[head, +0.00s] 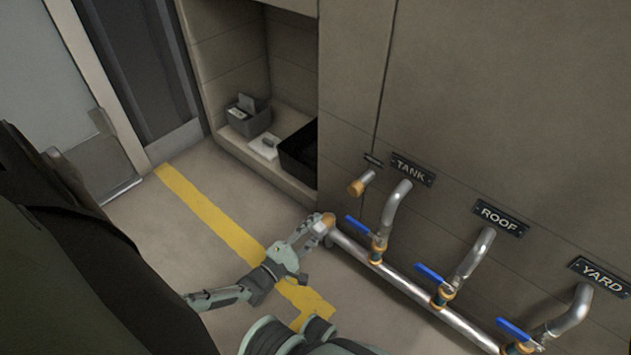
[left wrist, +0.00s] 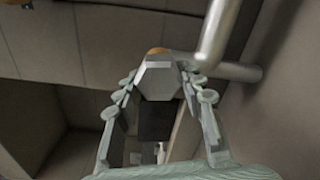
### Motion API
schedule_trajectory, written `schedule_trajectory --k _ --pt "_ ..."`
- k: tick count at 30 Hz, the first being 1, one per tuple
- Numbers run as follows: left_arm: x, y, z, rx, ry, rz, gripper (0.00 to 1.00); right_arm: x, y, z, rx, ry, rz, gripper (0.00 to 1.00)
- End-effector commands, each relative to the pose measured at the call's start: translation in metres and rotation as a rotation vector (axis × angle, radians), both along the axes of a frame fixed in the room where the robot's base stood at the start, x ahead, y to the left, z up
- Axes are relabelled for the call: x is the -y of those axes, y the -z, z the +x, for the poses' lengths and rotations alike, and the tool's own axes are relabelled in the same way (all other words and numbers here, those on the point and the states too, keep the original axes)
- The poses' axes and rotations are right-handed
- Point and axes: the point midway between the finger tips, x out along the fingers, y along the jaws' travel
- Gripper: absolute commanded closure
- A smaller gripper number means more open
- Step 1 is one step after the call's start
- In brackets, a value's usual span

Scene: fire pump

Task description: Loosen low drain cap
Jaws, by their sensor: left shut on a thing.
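The low drain cap (head: 319,228) is a grey metal piece at the left end of the low horizontal pipe (head: 400,285), with a brass fitting (head: 329,218) behind it. My left gripper (head: 308,240) reaches it from the lower left and is shut on it. In the left wrist view the cap (left wrist: 160,80) shows as a faceted grey block between the two fingers (left wrist: 160,95), with a sliver of brass above it. The fingers hide part of the cap in the head view. My right gripper is not in view.
A brass-ended stub (head: 356,187) sticks out of the wall above. Blue-handled valves (head: 430,272) stand along the pipe under the TANK (head: 411,170), ROOF (head: 499,217) and YARD (head: 601,276) labels. A recess at left holds a grey box (head: 248,120) and a black bin (head: 300,155). The floor has a yellow stripe (head: 215,220).

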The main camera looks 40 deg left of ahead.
Motion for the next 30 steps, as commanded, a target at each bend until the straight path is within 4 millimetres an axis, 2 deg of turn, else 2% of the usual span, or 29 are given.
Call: schedule_trajectory --k 3,4,9,20,23,30 --pt "0.0 0.0 -0.001 -0.001 0.0 0.001 0.9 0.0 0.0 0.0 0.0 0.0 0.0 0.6" --pt "0.0 0.0 -0.001 -0.001 0.0 0.001 0.59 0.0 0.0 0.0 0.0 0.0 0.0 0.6" --pt "0.0 0.0 -0.001 -0.001 0.0 0.001 0.4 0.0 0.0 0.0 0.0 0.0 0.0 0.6" --pt "0.0 0.001 -0.006 -0.002 0.001 0.001 0.4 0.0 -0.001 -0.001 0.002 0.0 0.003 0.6" --pt "-0.002 0.001 -0.019 -0.003 0.0 0.001 0.4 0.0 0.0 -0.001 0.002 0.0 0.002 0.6" --pt "-0.006 0.001 -0.07 -0.004 0.001 0.002 0.4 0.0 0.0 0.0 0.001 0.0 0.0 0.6"
